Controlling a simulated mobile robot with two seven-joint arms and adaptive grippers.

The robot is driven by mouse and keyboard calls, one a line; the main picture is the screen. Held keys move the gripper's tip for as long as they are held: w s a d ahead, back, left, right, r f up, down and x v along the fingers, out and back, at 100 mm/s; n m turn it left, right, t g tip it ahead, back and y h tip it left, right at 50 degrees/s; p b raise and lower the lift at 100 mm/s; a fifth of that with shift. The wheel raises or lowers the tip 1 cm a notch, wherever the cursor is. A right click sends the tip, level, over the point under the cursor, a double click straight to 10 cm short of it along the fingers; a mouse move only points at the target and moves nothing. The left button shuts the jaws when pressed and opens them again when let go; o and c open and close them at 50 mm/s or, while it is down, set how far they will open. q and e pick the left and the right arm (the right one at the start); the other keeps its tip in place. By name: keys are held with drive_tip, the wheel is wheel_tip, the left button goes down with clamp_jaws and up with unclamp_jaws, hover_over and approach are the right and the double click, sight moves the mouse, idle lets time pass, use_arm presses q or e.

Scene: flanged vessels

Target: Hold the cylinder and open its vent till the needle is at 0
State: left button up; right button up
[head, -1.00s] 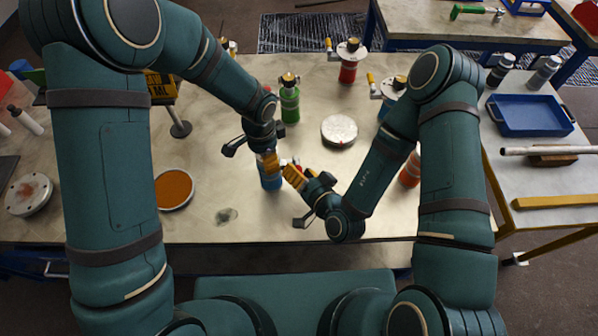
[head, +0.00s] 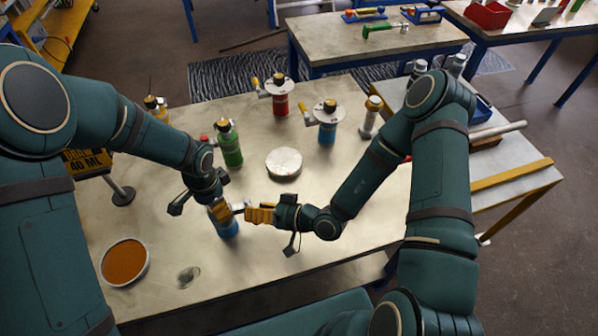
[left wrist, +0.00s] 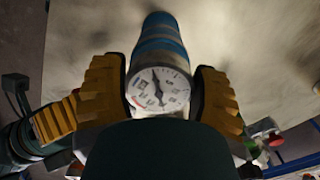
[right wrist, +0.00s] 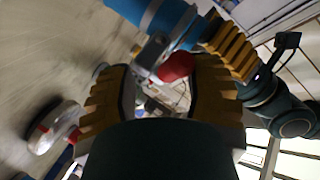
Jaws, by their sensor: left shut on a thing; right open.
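My left gripper (head: 221,210) is shut on the blue cylinder (head: 229,228), near its gauge end, with its fingers on both sides. In the left wrist view the blue cylinder (left wrist: 162,45) lies beyond the round white gauge (left wrist: 158,89). The needle points up and slightly left; the numbers are too small to read. My right gripper (head: 249,214) is open, close to the cylinder's right side. In the right wrist view a red vent knob (right wrist: 175,67) on a metal fitting is between or just beyond its fingertips; contact cannot be told. The cylinder (right wrist: 165,20) is above it.
A green vessel (head: 230,147), a red one (head: 280,105) and another blue one (head: 327,130) stand farther back. A round metal disc (head: 284,163) lies mid-table. An orange-brown round dish (head: 124,262) is at the front left. The table's front right is clear.

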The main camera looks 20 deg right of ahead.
drive_tip(key=shift+n+g+y, duration=0.8)
drive_tip(key=shift+n+g, duration=0.3)
drive_tip(key=shift+g, duration=0.2)
drive_tip(key=shift+w+d+n+g+y, duration=0.15)
drive_tip(key=shift+w+d+n+g, duration=0.2)
drive_tip(key=shift+n+g, duration=0.45)
drive_tip(key=shift+w+d+n+g+y, duration=0.2)
drive_tip(key=shift+w+n+g, duration=0.15)
drive_tip(key=shift+n+g, duration=0.4)
drive_tip(key=shift+w+d+n+g+y, duration=0.15)
drive_tip(key=shift+w+d+n+g, duration=0.3)
drive_tip(key=shift+g, duration=0.5)
drive_tip(key=w+d+r+n+g, duration=0.1)
drive_tip(key=w+d+n+g, duration=0.1)
drive_tip(key=d, duration=0.3)
drive_tip(key=w+d+r+n+g, duration=0.2)
drive_tip(key=d+g, duration=0.1)
drive_tip(key=d, duration=0.3)
drive_tip(key=shift+d+h, duration=0.15)
drive_tip(key=shift+h, duration=0.15)
drive_tip(key=shift+r, duration=0.1)
